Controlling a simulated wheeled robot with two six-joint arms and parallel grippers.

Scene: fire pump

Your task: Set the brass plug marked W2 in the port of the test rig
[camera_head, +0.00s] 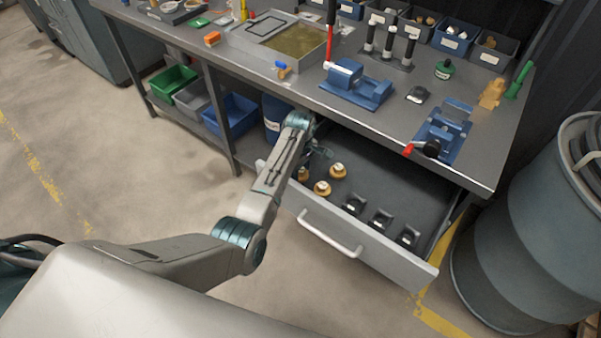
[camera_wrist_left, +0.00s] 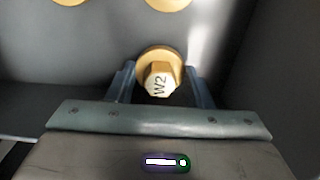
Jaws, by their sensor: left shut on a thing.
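In the left wrist view the brass plug marked W2 (camera_wrist_left: 158,82) stands between the two fingers of my left gripper (camera_wrist_left: 160,88), which are shut on it. In the head view my left gripper (camera_head: 321,152) reaches down into the open drawer (camera_head: 400,187); I cannot make out the held plug there. Brass plugs with white tops (camera_head: 322,188) stand in the drawer near its left end. A blue fixture with a red-tipped lever (camera_head: 443,132) is on the bench; I cannot tell whether it is the test rig. My right gripper is not in view.
Black labelled blocks (camera_head: 381,220) lie in the drawer near its front. Another blue fixture (camera_head: 357,86) stands on the bench (camera_head: 310,85) above the drawer. A grey drum (camera_head: 535,235) stands at the right. Bins (camera_head: 232,112) fill the shelf at left.

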